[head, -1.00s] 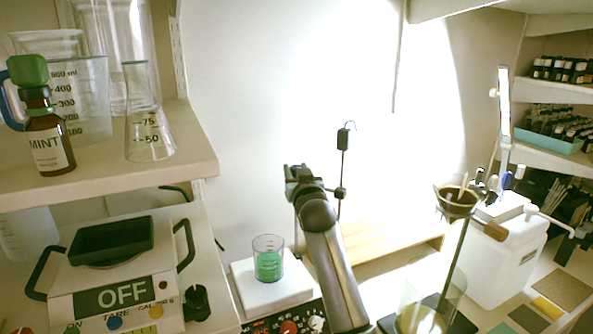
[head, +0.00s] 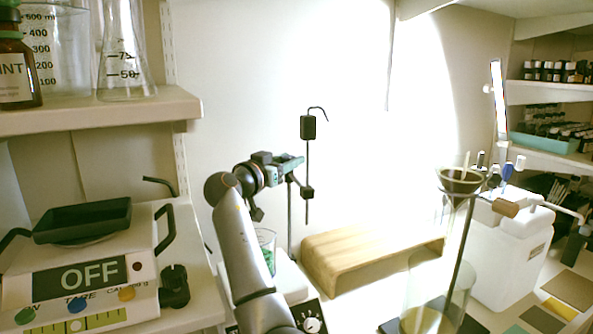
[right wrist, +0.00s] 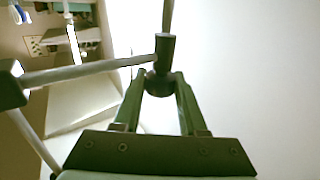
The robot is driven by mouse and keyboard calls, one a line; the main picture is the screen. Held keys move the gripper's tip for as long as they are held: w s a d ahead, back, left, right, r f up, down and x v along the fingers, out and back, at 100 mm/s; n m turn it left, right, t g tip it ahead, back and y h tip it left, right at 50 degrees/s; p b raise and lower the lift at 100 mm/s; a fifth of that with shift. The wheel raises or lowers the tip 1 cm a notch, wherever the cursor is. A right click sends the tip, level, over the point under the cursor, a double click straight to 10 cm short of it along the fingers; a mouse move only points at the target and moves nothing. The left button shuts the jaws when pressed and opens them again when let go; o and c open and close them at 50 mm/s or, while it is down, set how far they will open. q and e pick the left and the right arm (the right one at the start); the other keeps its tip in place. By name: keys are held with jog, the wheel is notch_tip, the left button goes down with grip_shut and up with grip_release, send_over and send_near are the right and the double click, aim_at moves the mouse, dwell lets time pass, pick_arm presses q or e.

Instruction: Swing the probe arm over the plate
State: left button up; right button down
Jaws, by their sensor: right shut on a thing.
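The probe arm has a dark box (head: 308,127) at the top of a thin vertical rod and a dark clamp block (head: 307,193) lower down, beside an upright post. My right gripper (head: 298,162) is at the probe arm. In the right wrist view its fingers are shut around a round dark knob (right wrist: 158,84), with a bar running left to a dark block (right wrist: 10,85). The white plate (head: 290,283) carries a beaker of green liquid (head: 266,248), partly hidden behind my right forearm. The rod's lower tip shows above and right of the beaker. My left gripper is not in view.
A wooden box stand (head: 350,268) is right of the plate. A funnel (head: 459,182) on a stand is at the right. A scale reading OFF (head: 90,277) and a shelf (head: 100,118) with glassware are at the left.

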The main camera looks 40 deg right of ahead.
jog(key=shift+m+g+h+p, duration=0.35)
jog(key=shift+m+g, duration=0.65)
jog(key=shift+g, duration=0.5)
jog(key=shift+m+g, duration=0.3)
jog(key=shift+g, duration=0.2)
jog(key=c, duration=0.8)
grip_release()
jog(key=o, duration=0.4)
jog(key=shift+c, duration=0.2)
jog(key=shift+f+n+t, duration=0.15)
jog(key=shift+n+t, duration=0.45)
jog(key=shift+t, duration=0.4)
